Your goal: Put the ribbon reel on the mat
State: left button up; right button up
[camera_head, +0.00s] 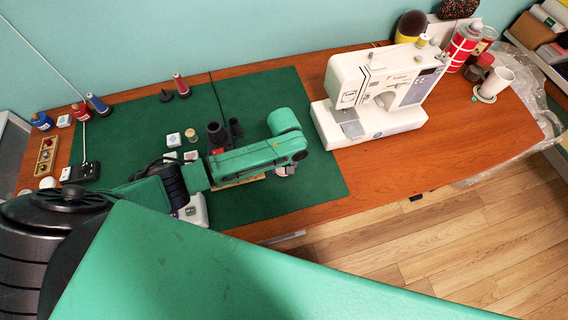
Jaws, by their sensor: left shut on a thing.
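The green mat (310,183) covers much of the wooden table. My left arm reaches over it from the left. My left gripper (285,169) is under the arm's far end, above the mat's right part, and mostly hidden by the green link. It is shut on a small pale thing, which appears to be the ribbon reel (288,171); only a sliver shows. I cannot tell whether it touches the mat. My right gripper is not in view.
A white sewing machine (385,95) stands right of the mat. Black cylinders (215,132), several small pale blocks (173,139) and thread spools (180,84) are behind and left of the arm. A cup (495,82) stands at the far right. The mat's front right is bare.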

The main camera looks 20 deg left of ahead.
pick_arm(q)
jog(key=o, duration=1.3)
notch_tip(320, 180, up, 12)
jog(key=shift+r, duration=0.1)
